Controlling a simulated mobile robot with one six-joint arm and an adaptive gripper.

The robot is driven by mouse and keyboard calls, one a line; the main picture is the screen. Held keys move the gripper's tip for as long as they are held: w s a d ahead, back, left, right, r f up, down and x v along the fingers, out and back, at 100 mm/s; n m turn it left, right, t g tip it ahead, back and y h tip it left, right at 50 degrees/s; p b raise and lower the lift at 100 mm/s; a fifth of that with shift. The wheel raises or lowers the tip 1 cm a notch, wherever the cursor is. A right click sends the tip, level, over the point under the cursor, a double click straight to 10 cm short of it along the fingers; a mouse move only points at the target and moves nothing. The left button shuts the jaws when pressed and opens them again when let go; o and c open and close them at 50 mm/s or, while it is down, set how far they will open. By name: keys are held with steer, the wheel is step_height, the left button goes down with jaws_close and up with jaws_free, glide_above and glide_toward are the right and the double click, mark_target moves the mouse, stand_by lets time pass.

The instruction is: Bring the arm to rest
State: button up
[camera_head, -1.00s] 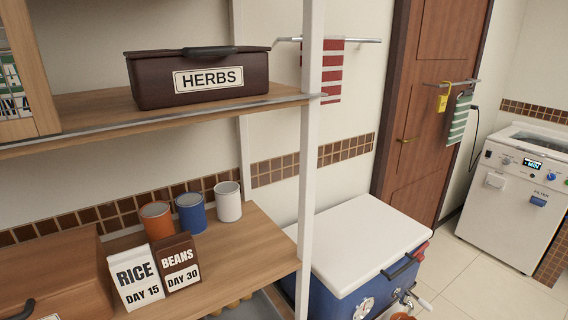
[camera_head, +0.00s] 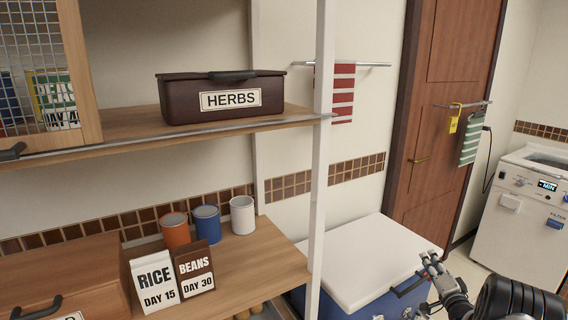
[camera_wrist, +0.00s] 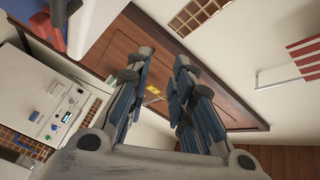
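My gripper (camera_head: 432,268) shows at the lower right of the head view, in front of the cooler and right of the shelf. In the wrist view my gripper (camera_wrist: 158,92) has its two fingers apart with nothing between them. The brown door and a small yellow tag lie beyond the fingers. Part of my arm shows at the lower right corner of the head view.
A shelf post (camera_head: 320,150) and wooden shelves with a HERBS box (camera_head: 215,108) are at left. A white machine (camera_head: 518,225) stands at right by the door (camera_head: 440,130).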

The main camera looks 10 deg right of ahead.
steer(key=w+a+r+n+g, duration=0.25)
steer(key=a+r, duration=0.45)
steer(key=r, duration=0.5)
steer(key=s+a+r+n+g, duration=0.2)
steer(key=s+a+r, duration=0.2)
steer(key=a, duration=0.2)
steer(key=s+a+r+n+g, duration=0.2)
steer(key=s+a+r, duration=0.25)
steer(key=a, duration=0.25)
steer(key=s+a+f+n+g+y, duration=0.1)
steer(key=s+a+n+g, duration=0.1)
steer(key=s+a, duration=0.5)
steer(key=s+a+f+n+g+y, duration=0.1)
steer(key=s+a, duration=0.7)
steer(key=s, duration=0.8)
steer(key=s+a+f+n+g+y, duration=0.1)
steer(key=s+a+n+g, duration=0.2)
steer(key=s, duration=0.9)
steer(key=a+n, duration=0.2)
steer(key=a, duration=0.2)
steer(key=shift+s+a+f+g, duration=0.25)
steer(key=shift+g, duration=0.1)
